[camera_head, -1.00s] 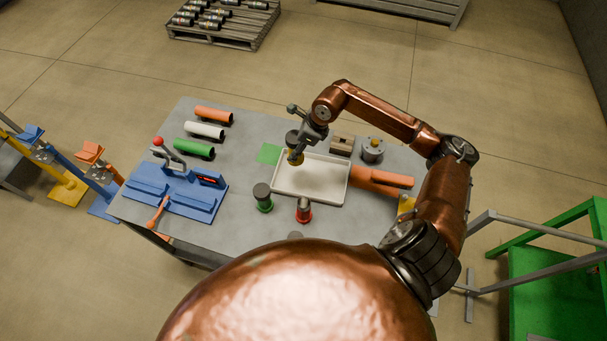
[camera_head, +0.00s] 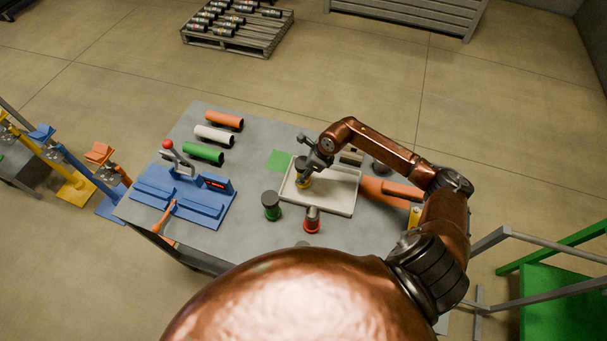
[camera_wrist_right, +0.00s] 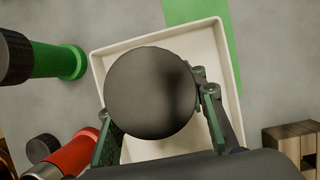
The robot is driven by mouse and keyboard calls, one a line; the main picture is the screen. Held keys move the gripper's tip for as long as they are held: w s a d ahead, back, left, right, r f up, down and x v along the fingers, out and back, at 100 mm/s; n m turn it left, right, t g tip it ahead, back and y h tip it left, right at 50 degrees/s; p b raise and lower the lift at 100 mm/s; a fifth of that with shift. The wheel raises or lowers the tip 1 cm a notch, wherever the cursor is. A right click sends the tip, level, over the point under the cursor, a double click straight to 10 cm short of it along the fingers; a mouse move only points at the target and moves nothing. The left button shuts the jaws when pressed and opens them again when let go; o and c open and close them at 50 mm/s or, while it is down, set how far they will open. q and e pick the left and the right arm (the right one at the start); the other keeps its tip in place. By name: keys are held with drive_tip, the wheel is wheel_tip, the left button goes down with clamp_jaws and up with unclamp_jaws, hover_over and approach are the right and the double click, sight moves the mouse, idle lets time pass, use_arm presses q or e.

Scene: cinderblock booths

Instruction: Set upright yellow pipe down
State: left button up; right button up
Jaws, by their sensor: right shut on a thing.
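The yellow pipe (camera_head: 304,184) stands upright with a dark top, over the left part of the white tray (camera_head: 335,210). My right gripper (camera_head: 305,169) is shut on its upper part. In the right wrist view my right gripper's fingers (camera_wrist_right: 160,125) lie on both sides of the pipe's round dark top (camera_wrist_right: 148,90), which hides the yellow part. The tray's rim (camera_wrist_right: 97,75) shows around it. I cannot tell whether the pipe's lower end touches the tray floor. My left gripper is not in view.
A green-based pipe (camera_head: 271,207) and a red-based pipe (camera_head: 312,221) stand close to the tray's near left side. A flat green patch (camera_head: 280,160) lies behind it. A blue fixture (camera_head: 180,200) and several loose tubes occupy the left. An orange piece (camera_head: 375,190) lies right of the tray.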

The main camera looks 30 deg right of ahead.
drive_tip(key=shift+f, duration=0.7)
drive_tip(key=shift+f, duration=0.1)
drive_tip(key=o, duration=1.5)
drive_tip(key=shift+r, duration=0.2)
drive_tip(key=b+v, duration=0.2)
drive_tip(key=v, duration=1)
drive_tip(key=shift+f, duration=0.1)
